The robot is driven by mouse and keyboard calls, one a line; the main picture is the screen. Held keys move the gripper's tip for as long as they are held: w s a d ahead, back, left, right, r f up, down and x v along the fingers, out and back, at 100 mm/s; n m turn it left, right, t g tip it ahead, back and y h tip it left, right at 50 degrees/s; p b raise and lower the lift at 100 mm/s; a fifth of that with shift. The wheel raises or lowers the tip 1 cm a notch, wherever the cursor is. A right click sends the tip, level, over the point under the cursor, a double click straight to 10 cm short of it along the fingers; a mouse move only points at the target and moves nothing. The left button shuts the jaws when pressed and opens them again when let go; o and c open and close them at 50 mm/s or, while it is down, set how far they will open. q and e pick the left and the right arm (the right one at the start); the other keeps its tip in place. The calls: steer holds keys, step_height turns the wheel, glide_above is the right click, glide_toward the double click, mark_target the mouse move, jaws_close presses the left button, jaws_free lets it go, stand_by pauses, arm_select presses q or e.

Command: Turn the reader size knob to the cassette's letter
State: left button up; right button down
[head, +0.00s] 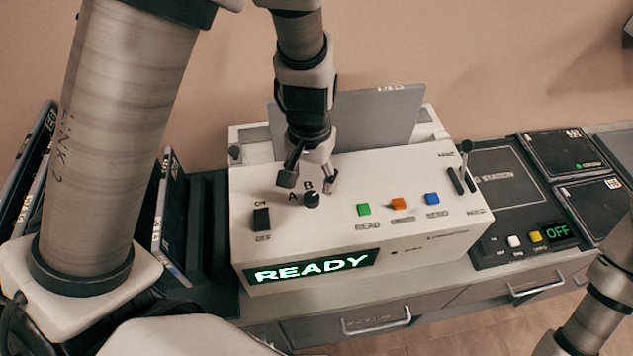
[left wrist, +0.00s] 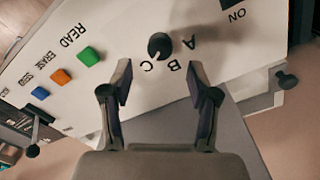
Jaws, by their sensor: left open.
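The black size knob (head: 312,200) stands on the top of the white reader (head: 340,222), with letters A and B visible near it. In the left wrist view the knob (left wrist: 159,45) has letters A, B and C around it, and its white mark appears to point toward C. My left gripper (head: 308,182) is open above and just behind the knob. In the left wrist view its fingers (left wrist: 162,82) are apart with nothing between them. A grey cassette (head: 375,120) stands upright at the reader's back; its top-edge label is too small to read. My right gripper is out of view.
Green (head: 363,209), orange (head: 399,203) and blue (head: 432,198) buttons lie right of the knob, and a black rocker switch (head: 262,219) lies left. The display (head: 312,270) reads READY. Dark racked cassettes (head: 170,215) stand left; a black panel (head: 525,240) showing OFF is right.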

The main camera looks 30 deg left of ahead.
mark_target(313, 194)
arm_select(q)
steer(key=f, duration=0.1)
steer(key=s+f, duration=0.1)
steer(key=f, duration=0.1)
steer(key=shift+f, duration=0.2)
steer(key=shift+w+f, duration=0.4)
steer(key=shift+f, duration=0.25)
steer(key=shift+w+f, duration=0.4)
steer(key=shift+f, duration=0.2)
steer(key=shift+s+r, duration=0.2)
steer(key=shift+s, duration=0.15)
steer(key=shift+c, duration=0.7)
steer(key=shift+s, duration=0.1)
jaws_close()
steer(key=n+p, duration=0.2)
steer(key=n, duration=0.4)
steer(key=shift+d+r, duration=0.1)
steer(key=shift+r, duration=0.05)
steer(key=n+p, duration=0.2)
steer(key=n, duration=0.3)
steer(key=shift+n, duration=0.4)
